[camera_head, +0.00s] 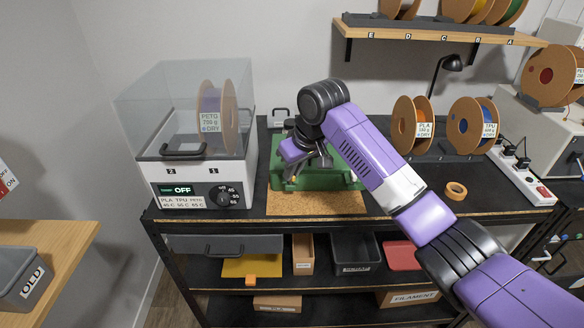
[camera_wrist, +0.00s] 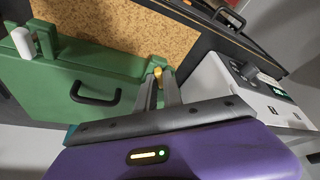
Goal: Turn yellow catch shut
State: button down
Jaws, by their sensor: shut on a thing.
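A green case (camera_wrist: 75,85) with a black handle (camera_wrist: 95,98) fills the left of the wrist view. It also shows in the head view (camera_head: 320,182), on a cork mat. The yellow catch (camera_wrist: 158,72) is on the case's edge, at the tips of my fingers, and only a small part of it shows. My gripper (camera_wrist: 159,80) is shut on it. A white catch (camera_wrist: 22,42) stands up at the far end of the same side. In the head view my gripper (camera_head: 314,158) is over the case, and the yellow catch is hidden.
The cork mat (camera_head: 315,203) lies on the black bench. A filament dryer (camera_head: 180,185) with a clear lid stands close on the left. Spools (camera_head: 412,125) and a tape ring (camera_head: 456,191) are on the right. The bench front is mostly clear.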

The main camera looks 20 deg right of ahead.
jog(key=n+y, duration=0.1)
jog(key=n, duration=0.1)
jog(key=n+g+y+p, duration=0.1)
jog(key=n, duration=0.2)
jog(key=shift+w+d, duration=0.15)
jog(key=shift+d, duration=0.05)
jog(key=n+b, duration=0.1)
jog(key=n, duration=0.1)
jog(key=n+g+y, duration=0.1)
jog(key=n, duration=0.2)
jog(key=shift+w+d+g+b, duration=0.1)
jog(key=shift+w+g+b, duration=0.1)
jog(key=shift+g+b, duration=0.15)
jog(key=shift+n, duration=0.5)
jog(key=c, duration=1.5)
grip_release()
jog(key=shift+r, duration=0.1)
